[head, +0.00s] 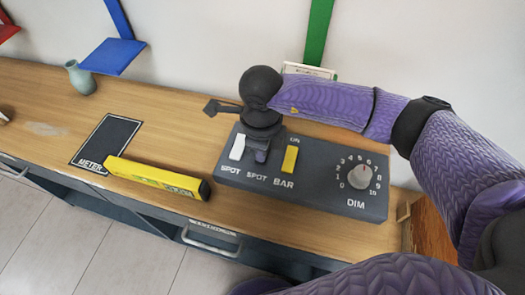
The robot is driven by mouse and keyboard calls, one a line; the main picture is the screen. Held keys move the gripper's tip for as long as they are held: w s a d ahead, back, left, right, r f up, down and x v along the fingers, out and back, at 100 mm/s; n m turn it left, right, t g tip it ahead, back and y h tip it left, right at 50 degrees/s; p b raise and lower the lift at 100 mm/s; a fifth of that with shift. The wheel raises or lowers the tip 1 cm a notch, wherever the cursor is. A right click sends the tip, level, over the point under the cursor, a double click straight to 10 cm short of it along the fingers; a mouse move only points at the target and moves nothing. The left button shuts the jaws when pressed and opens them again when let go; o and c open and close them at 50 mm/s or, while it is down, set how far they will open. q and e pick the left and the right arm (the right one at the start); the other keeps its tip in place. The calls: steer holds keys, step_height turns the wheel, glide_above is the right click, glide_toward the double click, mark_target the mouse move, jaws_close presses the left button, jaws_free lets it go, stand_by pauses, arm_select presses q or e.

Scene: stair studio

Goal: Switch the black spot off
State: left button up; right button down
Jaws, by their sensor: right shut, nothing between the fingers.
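A dark grey control panel (325,188) lies on the wooden counter. It carries a white switch (238,147) over a SPOT label, a yellow switch (289,159) over BAR, and a grey DIM knob (361,175) with its red mark near 5 to 6. My right gripper (261,155) is shut and empty, pointing down over the second SPOT position between the white and yellow switches. It hides the black switch there, so I cannot tell that switch's position or whether the fingers touch it. My left gripper is out of view.
A yellow spirit level (155,177) lies left of the panel, touching a black METER mat (106,141). A pale green vase (80,78) stands at the back left. Blue (112,56) and green (319,32) pieces are by the wall.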

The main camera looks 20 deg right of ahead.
steer(key=shift+f, duration=0.3)
step_height(320, 180, up, 7)
steer(key=p, duration=0.5)
steer(key=shift+r, duration=0.2)
steer(key=shift+f, duration=0.15)
